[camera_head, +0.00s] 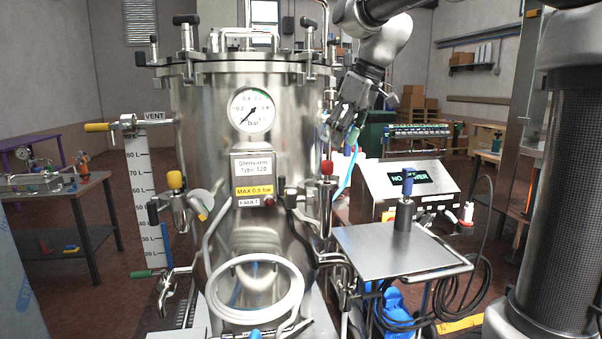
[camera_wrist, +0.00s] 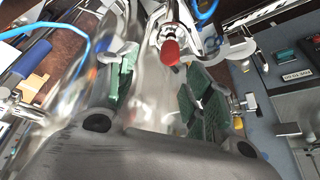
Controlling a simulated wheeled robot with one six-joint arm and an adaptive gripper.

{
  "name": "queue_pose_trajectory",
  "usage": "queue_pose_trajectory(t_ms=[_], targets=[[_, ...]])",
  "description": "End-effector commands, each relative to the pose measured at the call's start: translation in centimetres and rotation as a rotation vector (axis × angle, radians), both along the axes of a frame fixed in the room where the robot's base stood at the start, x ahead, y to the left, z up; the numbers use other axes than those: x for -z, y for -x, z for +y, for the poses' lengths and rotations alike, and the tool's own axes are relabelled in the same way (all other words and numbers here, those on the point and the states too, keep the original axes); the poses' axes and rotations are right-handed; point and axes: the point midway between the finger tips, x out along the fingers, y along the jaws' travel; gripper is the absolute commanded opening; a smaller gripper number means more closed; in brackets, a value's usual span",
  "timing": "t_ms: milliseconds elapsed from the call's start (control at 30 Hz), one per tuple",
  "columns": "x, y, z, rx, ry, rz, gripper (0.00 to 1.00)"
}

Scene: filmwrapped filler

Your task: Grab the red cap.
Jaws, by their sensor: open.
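The red cap (camera_head: 327,168) sits on a metal fitting at the right side of the steel vessel in the head view. In the wrist view, the red cap (camera_wrist: 170,51) shows near the upper middle, beyond the fingertips and between their lines. My gripper (camera_head: 343,122) is above the cap, beside the vessel's right wall, and points downward. In the wrist view my gripper (camera_wrist: 160,78) is open, with green finger pads apart and nothing between them. The cap and fingers appear apart.
The large steel vessel (camera_head: 215,130) stands close on the left of my gripper. A blue hose (camera_head: 347,174) hangs near the cap. A control box (camera_head: 410,182) and a metal side table (camera_head: 385,250) are to the right. A yellow cap (camera_head: 175,180) is on the vessel's left.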

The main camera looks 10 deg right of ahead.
Motion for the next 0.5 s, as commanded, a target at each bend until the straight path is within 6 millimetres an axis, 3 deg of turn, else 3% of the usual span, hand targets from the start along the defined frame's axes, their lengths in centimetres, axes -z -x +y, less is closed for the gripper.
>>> queue_pose_trajectory(t_ms=[233,500], targets=[[0.3,0.4,0.2,-0.091,0.021,-0.006,0.51],[3.2,-0.2,1.2,-0.099,0.024,-0.006,0.51]])
